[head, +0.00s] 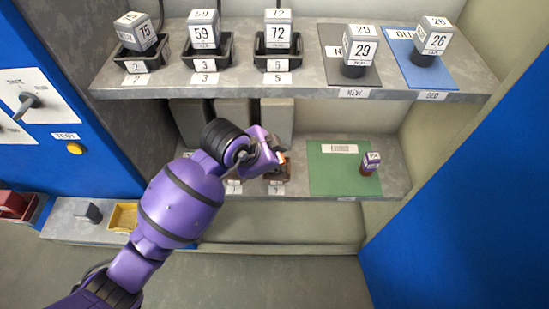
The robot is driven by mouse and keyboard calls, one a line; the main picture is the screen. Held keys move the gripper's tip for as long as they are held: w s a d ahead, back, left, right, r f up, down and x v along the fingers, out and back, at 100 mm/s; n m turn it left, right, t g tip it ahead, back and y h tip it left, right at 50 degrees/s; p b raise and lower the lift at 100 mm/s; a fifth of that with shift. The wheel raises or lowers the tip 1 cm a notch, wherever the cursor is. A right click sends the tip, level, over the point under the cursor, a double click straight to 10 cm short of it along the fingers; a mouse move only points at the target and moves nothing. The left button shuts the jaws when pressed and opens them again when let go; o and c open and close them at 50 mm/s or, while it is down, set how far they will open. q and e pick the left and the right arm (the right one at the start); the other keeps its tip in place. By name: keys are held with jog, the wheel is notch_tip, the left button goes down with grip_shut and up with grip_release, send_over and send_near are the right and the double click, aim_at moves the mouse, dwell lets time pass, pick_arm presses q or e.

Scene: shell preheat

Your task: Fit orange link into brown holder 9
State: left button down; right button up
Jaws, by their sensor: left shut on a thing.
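My left arm reaches in from the left to the lower shelf. My left gripper (279,161) is shut on a small piece, mostly hidden by the gripper; a bit of orange (282,157) shows at the fingertips, likely the orange link. The gripper is right above a brown holder (284,175) at the shelf's front. Its label (276,190) is too small to read for sure. The gripper hides much of the holder, so I cannot tell whether the piece is touching it or inside it. My right gripper is not in view.
The upper shelf (310,86) holds black trays with numbered blocks 75, 59 and 72, and blocks 29 and 26 on mats. A green mat (325,180) with a purple-topped piece (370,163) lies right of my gripper. Blue panels flank both sides.

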pick_arm(q)
jog(key=shift+w+f, duration=0.2)
jog(key=shift+f, duration=0.75)
jog(key=shift+w+r+g, duration=0.5)
jog(key=shift+w, duration=0.1)
jog(key=shift+w+n+g, duration=0.3)
jog(key=shift+w+g, duration=0.25)
jog(key=shift+g, duration=0.45)
jog(key=shift+s+f, duration=0.1)
jog(key=shift+f, duration=0.75)
jog(key=shift+f, duration=0.15)
jog(key=shift+f, duration=0.15)
jog(key=c, duration=1.4)
grip_release()
